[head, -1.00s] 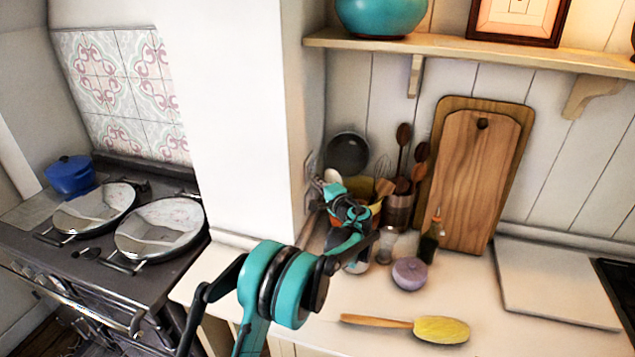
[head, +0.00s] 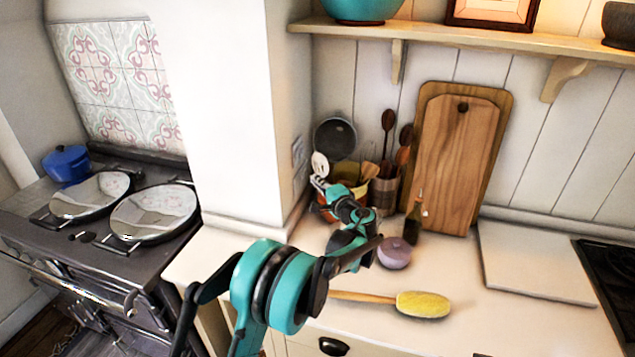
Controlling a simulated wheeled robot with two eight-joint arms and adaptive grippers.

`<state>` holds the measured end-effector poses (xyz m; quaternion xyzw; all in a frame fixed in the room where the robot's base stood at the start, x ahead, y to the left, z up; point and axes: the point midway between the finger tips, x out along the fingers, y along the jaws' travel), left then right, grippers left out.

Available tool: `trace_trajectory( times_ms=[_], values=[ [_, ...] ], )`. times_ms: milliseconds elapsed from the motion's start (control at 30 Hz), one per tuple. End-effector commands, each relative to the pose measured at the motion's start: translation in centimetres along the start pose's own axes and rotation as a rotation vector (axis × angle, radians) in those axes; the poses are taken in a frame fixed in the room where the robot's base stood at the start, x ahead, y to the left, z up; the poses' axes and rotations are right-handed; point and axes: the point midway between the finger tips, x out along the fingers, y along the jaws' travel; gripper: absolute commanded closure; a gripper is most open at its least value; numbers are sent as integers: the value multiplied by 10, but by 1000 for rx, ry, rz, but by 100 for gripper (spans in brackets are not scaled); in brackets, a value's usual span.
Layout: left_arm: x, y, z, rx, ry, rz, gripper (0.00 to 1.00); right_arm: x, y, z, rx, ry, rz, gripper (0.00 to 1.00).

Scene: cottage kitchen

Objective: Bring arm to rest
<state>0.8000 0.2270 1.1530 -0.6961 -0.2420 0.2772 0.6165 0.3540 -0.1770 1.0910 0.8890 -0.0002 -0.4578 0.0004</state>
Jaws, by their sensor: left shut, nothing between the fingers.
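My left arm comes in from the bottom left with teal and black links. It reaches out over the counter (head: 455,275). My left gripper (head: 319,183) is small and far off, at the far end of the arm. It appears in front of the utensil pots by the wall corner and looks shut, with nothing seen in it. I cannot tell whether it touches the pots. My right gripper is out of view.
A yellow brush (head: 425,305), a lilac pot (head: 394,253) and a dark bottle (head: 413,222) are near the arm. Cutting boards (head: 455,160) lean on the wall under a shelf (head: 450,36). A white slab (head: 530,262) lies right. The stove (head: 150,258) stands left.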

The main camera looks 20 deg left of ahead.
Motion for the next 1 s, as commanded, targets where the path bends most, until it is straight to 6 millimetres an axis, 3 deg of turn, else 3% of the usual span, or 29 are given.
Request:
trace_trajectory(
  times_ms=[167,367,667,800,1000],
  values=[
    [-3,-4,8,-18,-5,24,100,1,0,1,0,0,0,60],
    [-31,-16,63,-144,-39,192,100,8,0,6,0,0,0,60],
    [-128,-1,168,-425,-98,535,100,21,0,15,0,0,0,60],
    [-186,22,210,-562,-121,687,100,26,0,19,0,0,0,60],
    [-271,67,256,-760,-145,896,100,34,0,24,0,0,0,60]
  ],
)
